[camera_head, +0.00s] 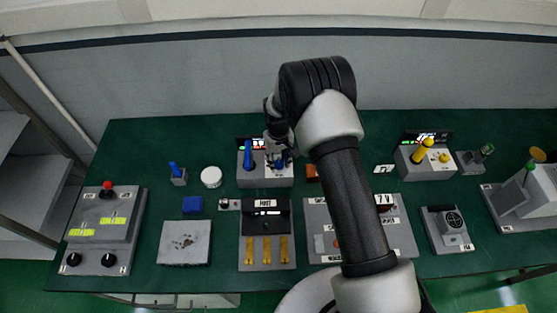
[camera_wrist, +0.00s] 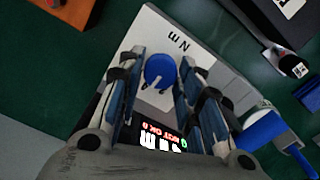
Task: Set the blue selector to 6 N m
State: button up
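The blue selector is a round blue knob (camera_wrist: 160,71) with a pale notch or pointer mark, on the pale top of a grey box (camera_head: 266,181). My gripper (camera_wrist: 161,62) is open, with one finger on each side of the knob and small gaps visible. In the head view my gripper (camera_head: 278,148) points down over the right part of the box, and the knob (camera_head: 281,164) is partly hidden below it. "N m" is printed beside the knob. The box's display (camera_wrist: 162,138) shows red "NOT OK" text and white characters; its number is not readable.
A blue lever (camera_head: 249,155) stands on the same box, left of my gripper; it also shows in the wrist view (camera_wrist: 262,131). A yellow-lever box (camera_head: 428,162) is to the right. A white cylinder (camera_head: 211,177) and an orange block (camera_head: 312,172) sit nearby on the green table.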

jog(key=c, duration=0.6)
jog(key=shift+m, duration=0.3)
jog(key=m+b, duration=0.2)
jog(key=shift+m, duration=0.3)
jog(key=shift+d+m+b, duration=0.1)
jog(key=shift+m+b, duration=0.9)
jog(key=shift+m, duration=1.3)
jog(key=o, duration=1.1)
